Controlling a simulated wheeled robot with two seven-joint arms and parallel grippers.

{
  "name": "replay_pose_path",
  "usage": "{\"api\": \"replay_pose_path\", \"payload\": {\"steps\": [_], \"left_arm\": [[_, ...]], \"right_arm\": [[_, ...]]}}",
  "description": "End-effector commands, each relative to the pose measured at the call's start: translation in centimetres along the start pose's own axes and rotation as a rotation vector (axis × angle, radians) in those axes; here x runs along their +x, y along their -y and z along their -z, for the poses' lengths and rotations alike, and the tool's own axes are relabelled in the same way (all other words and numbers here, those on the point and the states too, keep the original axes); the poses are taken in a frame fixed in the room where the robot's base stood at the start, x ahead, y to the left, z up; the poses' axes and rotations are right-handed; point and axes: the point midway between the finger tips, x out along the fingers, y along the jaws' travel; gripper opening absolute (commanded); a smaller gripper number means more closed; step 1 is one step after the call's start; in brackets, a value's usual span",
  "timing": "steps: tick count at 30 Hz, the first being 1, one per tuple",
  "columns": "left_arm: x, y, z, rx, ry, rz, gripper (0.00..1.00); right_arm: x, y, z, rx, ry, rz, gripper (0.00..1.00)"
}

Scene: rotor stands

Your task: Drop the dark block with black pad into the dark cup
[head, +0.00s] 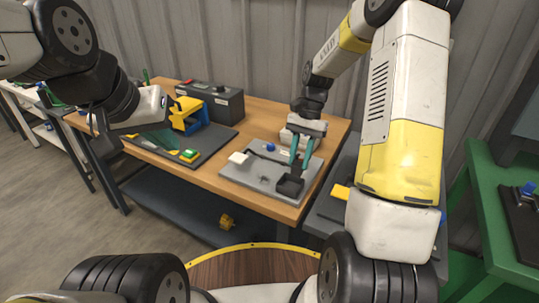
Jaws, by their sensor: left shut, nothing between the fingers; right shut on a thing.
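My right gripper (299,166) points down with teal fingers just above and behind the dark cup (291,187). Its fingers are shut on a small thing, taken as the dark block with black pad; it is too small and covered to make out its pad. The dark cup is a square, open-topped box at the right front of a grey board (240,175). My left gripper (163,142) is shut and empty, with green fingers over the dark mat on the left part of the table.
On the grey board are a white block (239,158), a blue knob (270,147) and a small dark cross-shaped part (263,180). A yellow and blue fixture (187,116) and a dark box (213,101) stand to the left. A green table (485,215) is at the right.

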Motion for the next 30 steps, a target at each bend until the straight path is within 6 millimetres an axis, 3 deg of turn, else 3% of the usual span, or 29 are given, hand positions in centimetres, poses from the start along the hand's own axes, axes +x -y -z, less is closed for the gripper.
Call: {"api": "replay_pose_path", "payload": {"steps": [9,10,13,23,30], "left_arm": [[0.0,0.0,0.0,0.000,0.000,0.000,0.00],[0.0,0.0,0.0,0.000,0.000,0.000,0.00],[0.0,0.0,0.0,0.000,0.000,0.000,0.00],[0.0,0.0,0.0,0.000,0.000,0.000,0.00],[0.0,0.0,0.0,0.000,0.000,0.000,0.00]], "right_arm": [[0.2,0.0,0.1,-0.001,0.001,0.000,0.00],[0.2,0.0,0.1,-0.001,0.001,0.000,0.34],[0.2,0.0,0.1,-0.001,0.001,-0.001,0.54],[0.1,0.0,0.1,-0.001,0.000,0.000,0.54],[-3.2,0.1,0.1,-0.001,-0.003,0.000,0.54]]}}
